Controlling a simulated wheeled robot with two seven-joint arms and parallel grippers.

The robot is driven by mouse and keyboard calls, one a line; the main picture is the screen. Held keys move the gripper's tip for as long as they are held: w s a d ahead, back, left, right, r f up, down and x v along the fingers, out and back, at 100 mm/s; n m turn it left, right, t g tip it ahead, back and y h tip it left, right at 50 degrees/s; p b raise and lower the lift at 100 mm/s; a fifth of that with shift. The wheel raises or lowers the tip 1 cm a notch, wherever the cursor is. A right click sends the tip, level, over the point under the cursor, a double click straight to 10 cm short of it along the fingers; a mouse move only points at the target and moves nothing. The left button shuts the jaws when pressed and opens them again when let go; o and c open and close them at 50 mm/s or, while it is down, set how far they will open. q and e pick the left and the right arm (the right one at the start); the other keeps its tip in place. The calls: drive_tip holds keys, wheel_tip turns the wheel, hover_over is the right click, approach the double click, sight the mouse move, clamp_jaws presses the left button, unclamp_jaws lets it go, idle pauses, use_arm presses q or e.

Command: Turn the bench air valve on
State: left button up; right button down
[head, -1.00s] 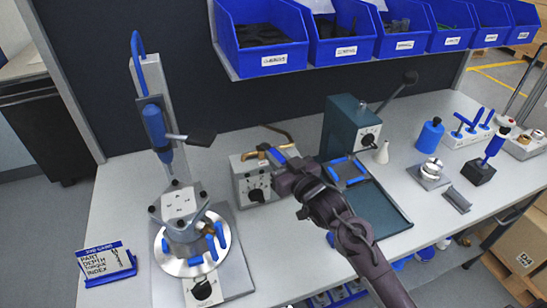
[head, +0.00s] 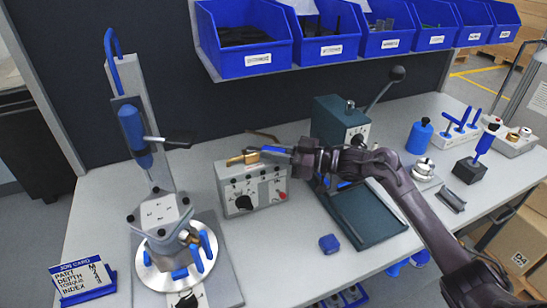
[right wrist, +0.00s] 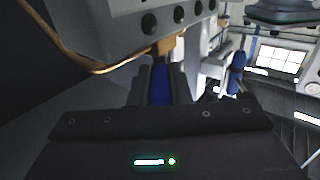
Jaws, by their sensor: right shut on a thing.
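The air valve is a brass body (head: 243,159) on top of a grey control box (head: 236,178) at the middle of the bench. Its blue lever (head: 273,150) points right, roughly in line with the brass body. My right gripper (head: 284,153) reaches in from the right and is shut on the lever. In the right wrist view the blue lever (right wrist: 160,86) sits between the fingers, with the brass part (right wrist: 166,46) just beyond; the fingers hide part of the lever. My left gripper is not in view.
A blue-handled press fixture (head: 137,140) stands left, with a job card (head: 82,278) before it. A dark green press (head: 335,117) stands close behind my right arm. Blue bins (head: 243,40) hang above.

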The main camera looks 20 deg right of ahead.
drive_tip(key=shift+w+r, duration=0.1)
idle(0.4)
drive_tip(key=c, duration=1.3)
unclamp_jaws()
drive_tip(key=shift+c, duration=0.2)
drive_tip(key=shift+s+d+f, duration=0.2)
drive_tip(key=shift+s+d, duration=0.05)
drive_tip(key=shift+d, duration=0.15)
drive_tip(key=b+v, duration=0.2)
drive_tip(key=v, duration=0.5)
drive_tip(key=shift+r, duration=0.15)
